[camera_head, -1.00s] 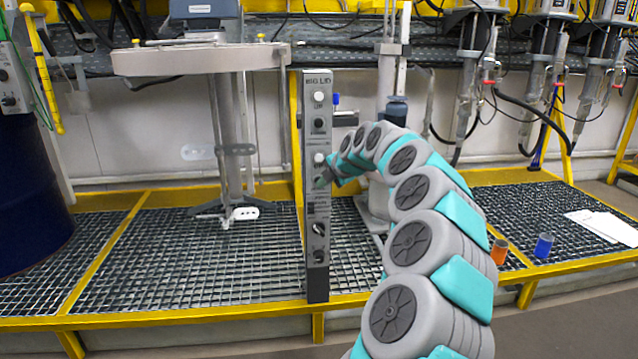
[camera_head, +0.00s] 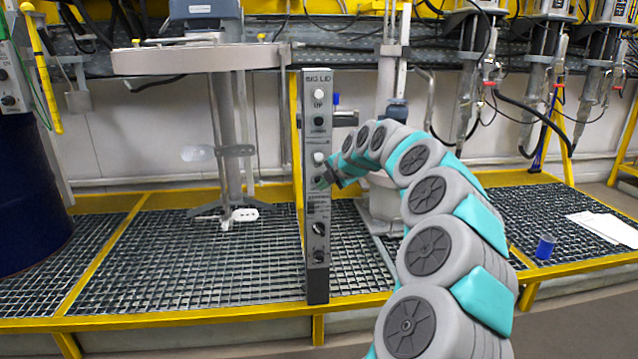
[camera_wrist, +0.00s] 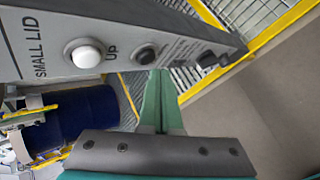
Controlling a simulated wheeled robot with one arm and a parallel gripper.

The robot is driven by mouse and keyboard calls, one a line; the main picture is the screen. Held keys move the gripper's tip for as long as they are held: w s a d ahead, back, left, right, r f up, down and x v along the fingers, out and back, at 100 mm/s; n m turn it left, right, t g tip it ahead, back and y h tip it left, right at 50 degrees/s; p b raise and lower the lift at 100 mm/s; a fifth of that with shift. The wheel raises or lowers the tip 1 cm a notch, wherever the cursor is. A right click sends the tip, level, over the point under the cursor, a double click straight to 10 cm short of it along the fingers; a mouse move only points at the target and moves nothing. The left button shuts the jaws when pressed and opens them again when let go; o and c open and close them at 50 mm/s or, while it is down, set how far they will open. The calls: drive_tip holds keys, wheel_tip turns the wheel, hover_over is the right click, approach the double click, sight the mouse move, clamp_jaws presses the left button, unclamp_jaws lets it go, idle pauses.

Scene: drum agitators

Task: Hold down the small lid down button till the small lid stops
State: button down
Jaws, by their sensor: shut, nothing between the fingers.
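The grey control panel (camera_head: 318,275) stands upright at the middle of the head view, with "BIG LID" at its top. In the wrist view its "SMALL LID" section shows a white "UP" button (camera_wrist: 86,54) and, beside it, a black button (camera_wrist: 146,53). My gripper (camera_wrist: 160,76) is shut and empty, its green fingertips right at the lower edge of the black button. I cannot tell whether they press it. In the head view my gripper (camera_head: 326,182) meets the panel just below the lower white button (camera_head: 319,158). I cannot identify the small lid.
A large round lid-like fixture (camera_head: 200,60) on a column stands at the left. A dark blue drum (camera_head: 30,190) is at the far left. A blue cup (camera_head: 545,247) and white papers (camera_head: 605,228) lie on the grating at the right. A yellow rail edges the platform.

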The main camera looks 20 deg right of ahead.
drive_tip(key=s+b, duration=0.2)
drive_tip(key=s+a+b, duration=0.1)
drive_tip(key=s, duration=0.1)
drive_tip(key=shift+s+a+b, duration=0.2)
drive_tip(key=shift+s+b, duration=0.15)
drive_tip(key=shift+s, duration=0.05)
drive_tip(key=s+a+f+m+g+y+p, duration=0.1)
drive_tip(key=s+a+m+g, duration=0.15)
drive_tip(key=s+a, duration=0.65)
drive_tip(key=s+a+f+m+g+y, duration=0.15)
drive_tip(key=s+a+m, duration=0.25)
drive_tip(key=s+a, duration=0.5)
drive_tip(key=s+a+f+m+g+h, duration=0.1)
drive_tip(key=s+m, duration=0.4)
drive_tip(key=s, duration=0.5)
drive_tip(key=s+f+m+g+h+p, duration=0.1)
drive_tip(key=s+f+m+g, duration=0.3)
drive_tip(key=s, duration=0.7)
drive_tip(key=s+a+f+m+g+h+p, duration=0.1)
drive_tip(key=s+f+m+g, duration=0.1)
drive_tip(key=s+f+m, duration=0.4)
drive_tip(key=s, duration=0.4)
drive_tip(key=shift+s+a+f+g+h, duration=0.25)
drive_tip(key=shift+s+a+g+h, duration=0.05)
drive_tip(key=shift+h, duration=0.05)
